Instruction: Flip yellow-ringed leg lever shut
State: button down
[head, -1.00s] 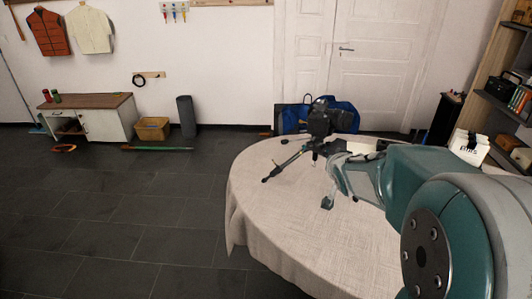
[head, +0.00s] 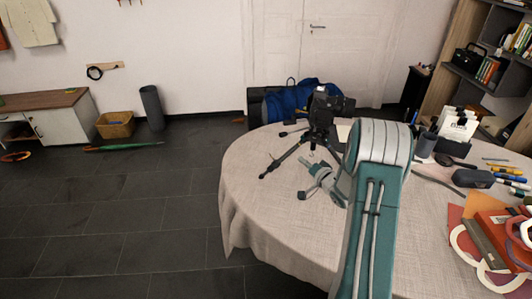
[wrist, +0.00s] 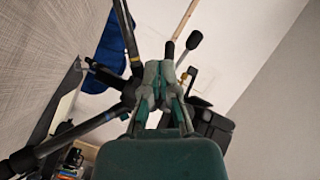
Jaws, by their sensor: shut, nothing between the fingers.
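A black tripod (head: 291,155) with a camera (head: 328,108) on top stands on the round table, its legs splayed. In the wrist view its legs (wrist: 127,35) spread around my gripper (wrist: 158,70), and the dark camera (wrist: 212,126) is to the right. A small yellow band (wrist: 135,59) shows on the upper leg, just left of my fingertips. My gripper is shut and empty, with its tips close to the tripod's hub; contact cannot be told. In the head view my gripper (head: 312,181) is in front of the tripod. The lever's position is too small to tell.
The cloth-covered table (head: 270,215) is clear at its left and front. Pens, a dark case (head: 473,178), papers and a red box (head: 497,232) crowd its right side. A blue bag (head: 290,97) lies behind the table by the door.

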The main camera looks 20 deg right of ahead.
jog(key=shift+w+d+f+y, duration=0.1)
jog(key=shift+d+f+y, duration=0.1)
jog(key=shift+f, duration=0.2)
jog(key=shift+w+d+f+y, duration=0.1)
jog(key=shift+d+f+y, duration=0.1)
jog(key=shift+f, duration=0.15)
jog(key=w+a+f, duration=0.2)
jog(key=w+a, duration=0.4)
jog(key=w, duration=0.4)
jog(key=shift+f, duration=0.25)
